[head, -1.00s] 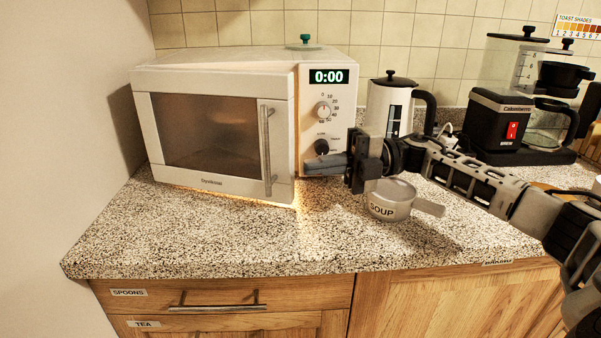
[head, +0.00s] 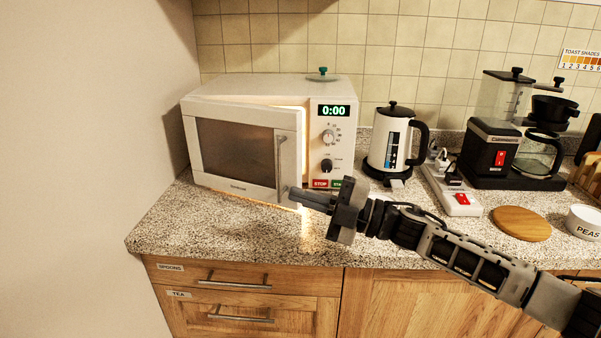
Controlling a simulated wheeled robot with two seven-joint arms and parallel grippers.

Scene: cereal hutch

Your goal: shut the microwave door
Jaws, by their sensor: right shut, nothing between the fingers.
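The white microwave (head: 331,95) stands at the back left of the counter in the head view. Its door (head: 212,184), with a dark window and a vertical handle (head: 281,168), is slightly ajar; warm light shows along its top and bottom edges. The display reads 0:00. My right gripper (head: 296,193) is shut and empty, its fingertips at the door's lower right edge near the foot of the handle. I cannot tell whether they touch the door. My left gripper is not in view.
A white kettle (head: 390,143) stands right of the microwave, then a power strip (head: 461,203) and a coffee maker (head: 489,153). A round wooden board (head: 521,223) and a PEAS bowl (head: 587,221) are at right. Counter in front of the microwave is clear; a wall is close at left.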

